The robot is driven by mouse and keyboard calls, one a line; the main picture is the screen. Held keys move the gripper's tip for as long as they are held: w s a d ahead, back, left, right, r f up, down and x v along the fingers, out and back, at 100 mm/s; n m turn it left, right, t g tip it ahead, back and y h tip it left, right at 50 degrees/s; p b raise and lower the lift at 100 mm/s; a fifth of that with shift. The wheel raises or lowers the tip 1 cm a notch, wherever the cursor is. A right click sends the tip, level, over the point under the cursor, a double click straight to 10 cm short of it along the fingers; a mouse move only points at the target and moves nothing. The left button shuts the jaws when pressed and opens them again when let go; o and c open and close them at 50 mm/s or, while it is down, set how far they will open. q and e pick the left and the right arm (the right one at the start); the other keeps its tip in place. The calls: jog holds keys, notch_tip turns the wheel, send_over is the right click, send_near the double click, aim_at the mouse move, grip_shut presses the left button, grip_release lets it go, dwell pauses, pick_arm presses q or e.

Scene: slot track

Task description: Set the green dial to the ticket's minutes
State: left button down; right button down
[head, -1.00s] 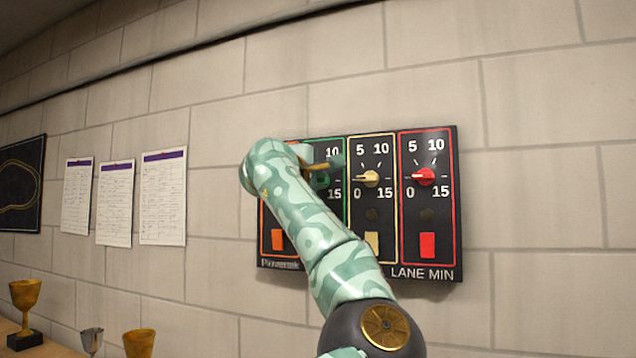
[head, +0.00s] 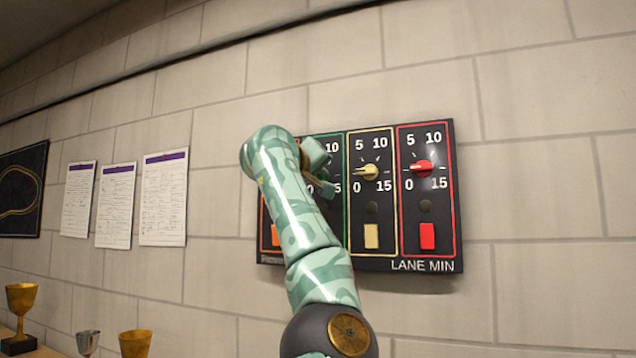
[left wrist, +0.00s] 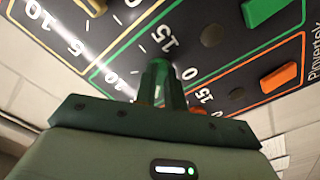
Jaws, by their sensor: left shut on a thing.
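The green dial (left wrist: 157,78) is in the green-bordered column of the black timer panel (head: 375,262). In the head view my left gripper (head: 320,172) is at this dial and hides it, with parts of its scale. In the left wrist view my left gripper (left wrist: 157,92) is shut on the green dial, with the numbers 10, 15 and 0 of the scale around it. I cannot read the dial's pointer setting. I cannot make out the ticket. My right gripper is not in view.
Beside the green column are a yellow dial (head: 369,171) and a red dial (head: 421,167), with coloured buttons below. An orange button (left wrist: 280,77) is near the gripper. Sheets (head: 164,198) hang on the wall; trophies (head: 23,305) stand at lower left.

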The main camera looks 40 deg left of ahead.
pick_arm(q)
jog(key=shift+m+b, duration=0.35)
jog(key=shift+m, duration=0.55)
jog(key=shift+r, duration=0.1)
jog(key=c, duration=1.5)
grip_release()
jog(key=shift+s, duration=0.2)
jog(key=b+v, duration=0.8)
jog(key=v, duration=0.8)
jog(key=shift+s, duration=0.2)
